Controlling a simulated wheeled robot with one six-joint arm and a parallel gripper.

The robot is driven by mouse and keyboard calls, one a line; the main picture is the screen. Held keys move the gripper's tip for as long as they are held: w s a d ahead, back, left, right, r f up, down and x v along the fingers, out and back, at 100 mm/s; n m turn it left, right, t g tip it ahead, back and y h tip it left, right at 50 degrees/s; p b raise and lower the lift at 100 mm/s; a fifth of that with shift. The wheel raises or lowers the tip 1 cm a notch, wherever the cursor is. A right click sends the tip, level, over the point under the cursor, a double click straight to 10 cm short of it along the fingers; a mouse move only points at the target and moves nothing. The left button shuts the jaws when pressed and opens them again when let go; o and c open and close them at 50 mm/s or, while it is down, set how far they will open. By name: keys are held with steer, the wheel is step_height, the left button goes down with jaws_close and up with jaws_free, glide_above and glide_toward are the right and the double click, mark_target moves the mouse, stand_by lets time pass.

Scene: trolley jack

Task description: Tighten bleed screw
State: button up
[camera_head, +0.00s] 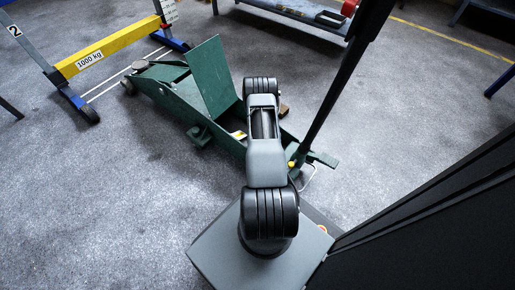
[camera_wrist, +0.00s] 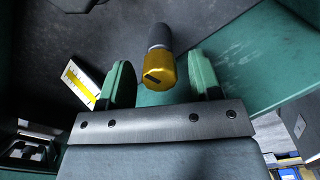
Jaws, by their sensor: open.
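The green trolley jack (camera_head: 175,90) stands on the floor with a flat green plate (camera_head: 210,75) raised over its body. In the wrist view, the bleed screw shows as a brass-yellow knob (camera_wrist: 158,72) with a dark slot in its face, on a grey cylindrical stem (camera_wrist: 159,37). My gripper (camera_wrist: 160,64) is open, with one green-faced finger on each side of the knob. Gaps show between both fingers and the knob; how far it lies in depth I cannot tell. In the head view my arm hides the gripper and the screw.
The jack's long black handle (camera_head: 343,85) slants up at the right. A white and yellow label (camera_wrist: 82,80) lies left of the fingers. A yellow 1000 kg beam stand (camera_head: 90,58) is at the upper left. Open floor lies left of the jack.

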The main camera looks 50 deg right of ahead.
steer(key=c, duration=0.9)
steer(key=shift+c, duration=0.2)
steer(key=shift+m, duration=0.3)
